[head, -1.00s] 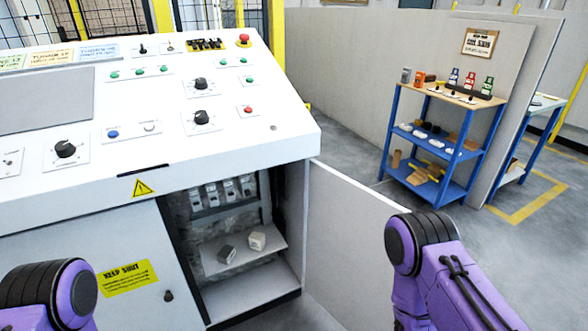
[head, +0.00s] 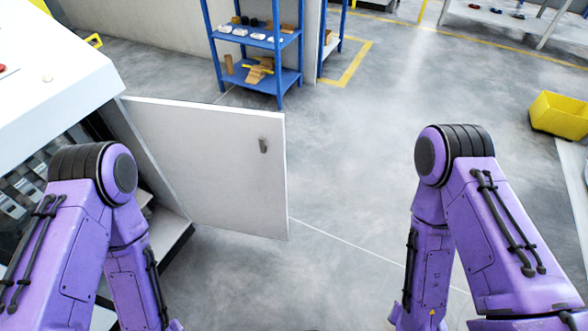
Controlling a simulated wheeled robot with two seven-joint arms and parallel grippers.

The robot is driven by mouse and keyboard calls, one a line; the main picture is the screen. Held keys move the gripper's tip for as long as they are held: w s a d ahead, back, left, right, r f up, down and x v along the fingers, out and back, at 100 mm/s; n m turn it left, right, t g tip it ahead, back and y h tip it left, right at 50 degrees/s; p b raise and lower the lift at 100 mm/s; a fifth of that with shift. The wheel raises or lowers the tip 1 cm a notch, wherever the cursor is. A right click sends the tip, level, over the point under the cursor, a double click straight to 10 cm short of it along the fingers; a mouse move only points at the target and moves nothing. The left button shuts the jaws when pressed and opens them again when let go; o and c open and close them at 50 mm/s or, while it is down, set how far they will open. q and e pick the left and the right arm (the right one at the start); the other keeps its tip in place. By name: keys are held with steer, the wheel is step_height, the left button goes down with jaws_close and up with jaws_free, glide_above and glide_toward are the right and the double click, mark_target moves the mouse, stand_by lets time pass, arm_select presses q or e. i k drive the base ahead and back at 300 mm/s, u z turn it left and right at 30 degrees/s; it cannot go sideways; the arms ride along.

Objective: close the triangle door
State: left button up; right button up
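The open cabinet door (head: 205,165) is a white panel. It stands swung out from the control cabinet (head: 62,72) at the left, with a small dark handle (head: 263,146) near its free upper edge. The triangle sign is out of view. The cabinet opening is partly hidden behind my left arm. My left arm is in front of the cabinet and the door's hinge side. My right arm is to the right of the door, over bare floor. Neither gripper shows; both arms run out of the bottom of the picture.
A blue shelf rack (head: 258,45) with small parts stands behind the door. A yellow bin (head: 560,115) is at the far right. The grey floor between the door and my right arm is clear.

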mark_target(211, 156)
steer(key=z, duration=1.2)
steer(key=i, duration=3)
steer(key=u, duration=4.25)
steer(key=i, duration=0.45)
steer(key=z, duration=0.05)
